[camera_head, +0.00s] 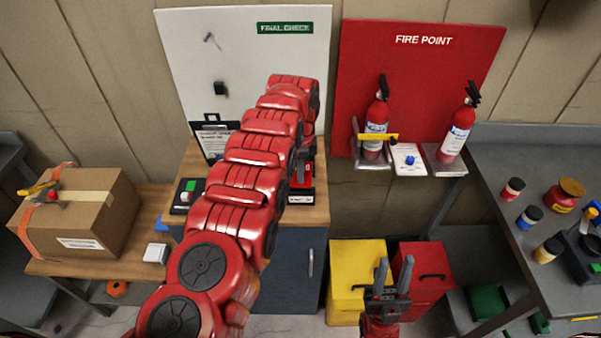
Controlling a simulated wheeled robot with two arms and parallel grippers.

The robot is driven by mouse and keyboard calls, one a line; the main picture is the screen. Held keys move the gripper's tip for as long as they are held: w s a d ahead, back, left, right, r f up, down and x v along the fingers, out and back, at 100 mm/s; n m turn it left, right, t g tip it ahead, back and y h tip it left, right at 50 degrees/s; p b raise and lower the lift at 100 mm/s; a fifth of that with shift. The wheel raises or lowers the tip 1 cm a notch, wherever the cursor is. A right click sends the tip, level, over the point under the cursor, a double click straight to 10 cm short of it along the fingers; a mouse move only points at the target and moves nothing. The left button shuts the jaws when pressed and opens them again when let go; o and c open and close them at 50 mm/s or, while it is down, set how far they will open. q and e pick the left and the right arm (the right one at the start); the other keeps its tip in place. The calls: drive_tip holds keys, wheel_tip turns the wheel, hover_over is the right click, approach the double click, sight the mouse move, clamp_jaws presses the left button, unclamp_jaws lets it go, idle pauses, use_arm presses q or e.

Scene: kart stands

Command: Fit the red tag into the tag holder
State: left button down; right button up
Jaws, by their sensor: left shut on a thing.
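A dark item with a red face and white label (301,195) shows just right of the arm on the wooden cabinet top. I cannot tell whether it is the tag holder or the red tag. My right gripper (393,268) is open and empty, with its fingers pointing up in front of the yellow and red bins.
A black item with a green face (190,185) lies left of my arm. A cardboard box (85,225) sits on the left bench. Several pots and jars (513,188) stand on the grey right table (500,160).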

sight(301, 187)
use_arm(q)
drive_tip(key=shift+b, duration=0.5)
idle(0.6)
drive_tip(key=shift+f+b, duration=1.35)
drive_tip(key=shift+f, duration=0.85)
drive_tip(key=c, duration=0.9)
unclamp_jaws()
